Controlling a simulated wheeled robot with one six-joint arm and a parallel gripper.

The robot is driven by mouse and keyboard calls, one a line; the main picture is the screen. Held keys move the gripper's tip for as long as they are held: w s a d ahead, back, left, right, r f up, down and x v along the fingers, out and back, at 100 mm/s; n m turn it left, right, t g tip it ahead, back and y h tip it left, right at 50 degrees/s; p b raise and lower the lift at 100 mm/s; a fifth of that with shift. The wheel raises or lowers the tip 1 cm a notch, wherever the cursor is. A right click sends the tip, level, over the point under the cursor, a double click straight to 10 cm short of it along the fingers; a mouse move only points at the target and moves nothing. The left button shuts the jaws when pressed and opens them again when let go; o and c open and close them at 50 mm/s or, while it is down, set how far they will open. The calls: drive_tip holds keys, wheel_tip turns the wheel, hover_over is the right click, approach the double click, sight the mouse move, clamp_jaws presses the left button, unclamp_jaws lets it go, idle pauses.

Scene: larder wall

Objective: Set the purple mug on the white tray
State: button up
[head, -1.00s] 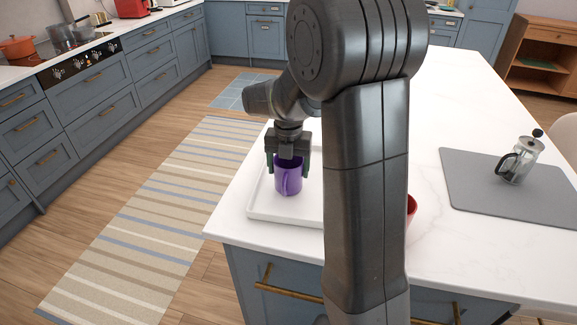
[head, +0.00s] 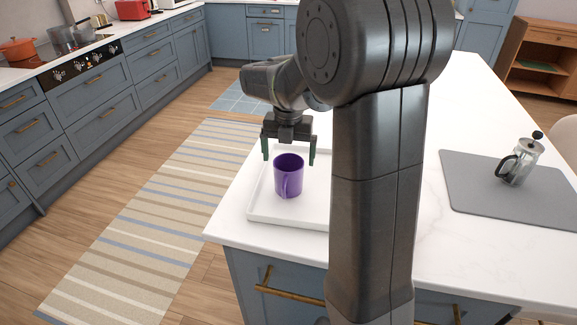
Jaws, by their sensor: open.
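The purple mug (head: 288,177) stands upright on the white tray (head: 262,210), with its handle facing the front. The tray lies at the left end of the white island top, and its right part is hidden behind my arm. My gripper (head: 289,152) is open and empty above the mug, with its fingers spread to either side of the rim and apart from it.
A grey mat (head: 480,197) with a glass coffee press (head: 518,163) lies at the right of the island top (head: 440,250). A striped rug (head: 150,230) runs along the floor at left. My arm hides the middle of the island.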

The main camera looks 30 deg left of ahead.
sight(288, 162)
wheel_tip(288, 162, up, 7)
idle(0.3)
wheel_tip(288, 162, down, 12)
drive_tip(key=shift+f, duration=0.25)
wheel_tip(288, 162, up, 2)
drive_tip(key=shift+r, duration=0.8)
drive_tip(key=shift+f, duration=0.1)
